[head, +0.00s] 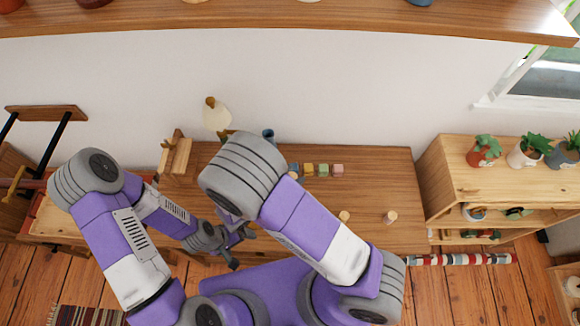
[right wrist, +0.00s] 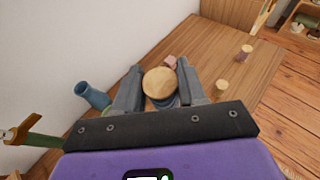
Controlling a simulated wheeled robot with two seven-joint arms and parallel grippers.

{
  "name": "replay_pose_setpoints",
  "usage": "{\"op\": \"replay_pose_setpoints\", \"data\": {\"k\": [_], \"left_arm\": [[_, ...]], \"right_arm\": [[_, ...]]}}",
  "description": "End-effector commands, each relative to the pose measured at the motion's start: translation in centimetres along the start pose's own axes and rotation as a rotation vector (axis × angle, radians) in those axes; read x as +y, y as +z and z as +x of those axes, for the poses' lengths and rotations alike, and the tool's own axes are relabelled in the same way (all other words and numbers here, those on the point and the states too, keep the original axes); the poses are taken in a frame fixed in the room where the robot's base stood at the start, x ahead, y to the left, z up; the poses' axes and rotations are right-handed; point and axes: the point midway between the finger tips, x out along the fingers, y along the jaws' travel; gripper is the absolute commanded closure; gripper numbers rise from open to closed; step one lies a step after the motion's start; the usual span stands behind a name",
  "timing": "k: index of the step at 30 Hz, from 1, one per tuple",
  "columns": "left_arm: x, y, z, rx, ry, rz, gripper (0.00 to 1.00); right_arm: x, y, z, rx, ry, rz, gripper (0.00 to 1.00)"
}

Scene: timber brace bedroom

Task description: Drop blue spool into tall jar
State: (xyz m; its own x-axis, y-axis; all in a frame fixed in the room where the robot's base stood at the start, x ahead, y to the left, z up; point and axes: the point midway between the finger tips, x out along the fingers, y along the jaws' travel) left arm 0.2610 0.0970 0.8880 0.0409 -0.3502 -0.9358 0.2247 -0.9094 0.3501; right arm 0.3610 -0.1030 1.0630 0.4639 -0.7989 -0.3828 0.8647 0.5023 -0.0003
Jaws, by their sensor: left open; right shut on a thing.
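My right gripper (right wrist: 158,88) is shut on a spool (right wrist: 159,82) with a round pale wooden top. A strip of its blue body shows below the top, between the fingers. A tall blue jar (right wrist: 92,95) stands to the left of the gripper in the right wrist view, apart from it. In the head view the jar (head: 268,136) shows only in part, behind my right arm, near the wall. That arm hides the right gripper and the held spool there. My left gripper (head: 238,248) is open and empty near the table's front edge.
Two pale-topped spools (head: 344,216) (head: 390,217) stand nearer the front. A lamp (head: 216,116) and wooden rack (head: 176,157) are at the left.

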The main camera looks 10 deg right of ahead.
Motion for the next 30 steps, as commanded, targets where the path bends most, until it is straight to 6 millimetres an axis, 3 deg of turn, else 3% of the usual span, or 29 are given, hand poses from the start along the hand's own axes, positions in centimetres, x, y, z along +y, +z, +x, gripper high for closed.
{"op": "replay_pose_setpoints", "data": {"k": [15,25,26,30], "left_arm": [[-1.6,-0.2,4.1,-0.001,0.0,0.0,0.04],[-1.6,-0.2,4.3,0.0,0.0,0.0,0.04],[-1.6,-0.2,4.3,0.0,0.0,0.0,0.04],[-1.6,-0.2,4.3,0.0,0.0,0.0,0.04]], "right_arm": [[0.0,-5.1,2.2,0.0,0.001,-0.001,0.88],[0.0,-5.3,2.3,0.0,0.001,-0.001,0.88],[0.0,-5.3,2.3,0.0,0.001,-0.001,0.58],[0.0,-5.3,2.3,0.0,0.001,-0.001,0.36]]}}
